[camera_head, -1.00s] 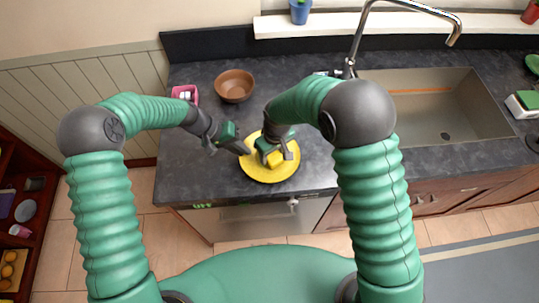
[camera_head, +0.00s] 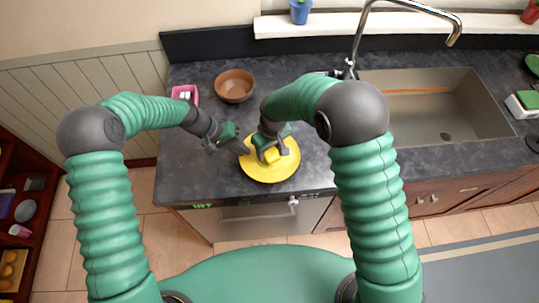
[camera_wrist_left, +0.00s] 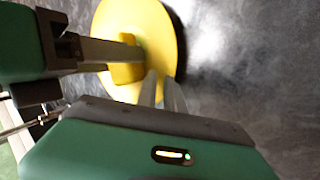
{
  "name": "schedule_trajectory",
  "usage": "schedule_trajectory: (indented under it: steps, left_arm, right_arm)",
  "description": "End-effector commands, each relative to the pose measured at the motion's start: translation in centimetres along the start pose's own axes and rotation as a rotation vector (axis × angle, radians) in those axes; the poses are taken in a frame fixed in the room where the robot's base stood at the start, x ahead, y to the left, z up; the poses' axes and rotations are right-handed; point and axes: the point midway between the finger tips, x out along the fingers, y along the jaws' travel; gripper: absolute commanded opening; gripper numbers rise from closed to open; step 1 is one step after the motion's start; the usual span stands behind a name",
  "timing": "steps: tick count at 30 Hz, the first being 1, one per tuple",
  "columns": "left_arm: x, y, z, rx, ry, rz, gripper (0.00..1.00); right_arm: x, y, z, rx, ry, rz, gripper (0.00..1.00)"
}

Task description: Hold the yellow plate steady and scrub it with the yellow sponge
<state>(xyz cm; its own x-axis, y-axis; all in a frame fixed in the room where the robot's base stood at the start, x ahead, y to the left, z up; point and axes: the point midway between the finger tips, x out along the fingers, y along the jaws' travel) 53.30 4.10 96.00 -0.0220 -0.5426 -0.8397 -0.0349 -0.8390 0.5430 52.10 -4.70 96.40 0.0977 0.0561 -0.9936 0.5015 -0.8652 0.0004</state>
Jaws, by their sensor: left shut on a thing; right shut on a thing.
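The yellow plate (camera_head: 270,174) lies on the dark countertop near its front edge, and it also shows in the left wrist view (camera_wrist_left: 143,20). My left gripper (camera_head: 244,151) is shut on the plate's left rim; its fingers also show in the left wrist view (camera_wrist_left: 160,92). The yellow sponge (camera_head: 271,155) is over the plate, in the fingers of my right gripper (camera_head: 270,152), which is shut on it. The sponge also shows in the left wrist view (camera_wrist_left: 125,72). Whether the sponge touches the plate is hard to tell.
A brown bowl (camera_head: 234,86) and a pink container (camera_head: 187,94) stand behind on the counter. The sink (camera_head: 436,106) with its tall faucet (camera_head: 357,40) is to the right. The counter right of the plate is partly hidden by my right arm.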

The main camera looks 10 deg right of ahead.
Motion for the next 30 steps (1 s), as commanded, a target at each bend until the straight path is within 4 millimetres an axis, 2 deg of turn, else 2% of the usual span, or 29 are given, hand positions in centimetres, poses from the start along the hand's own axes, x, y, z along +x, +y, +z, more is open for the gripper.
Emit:
schedule_trajectory:
  steps: [10, 21, 30]
  left_arm:
    - [0.1, -0.1, 0.1, 0.001, -0.003, -0.002, 0.00]
    - [0.1, -0.1, 0.1, 0.001, -0.003, -0.002, 0.00]
    - [0.1, -0.1, 0.1, 0.001, -0.003, -0.002, 0.00]
  right_arm:
    - [-0.3, 0.0, 1.8, 0.000, 0.000, 0.000, 0.17]
    - [0.1, 0.0, 0.0, -0.001, 0.001, 0.000, 0.17]
    - [-0.3, 0.0, 1.6, 0.001, 0.000, 0.000, 0.17]
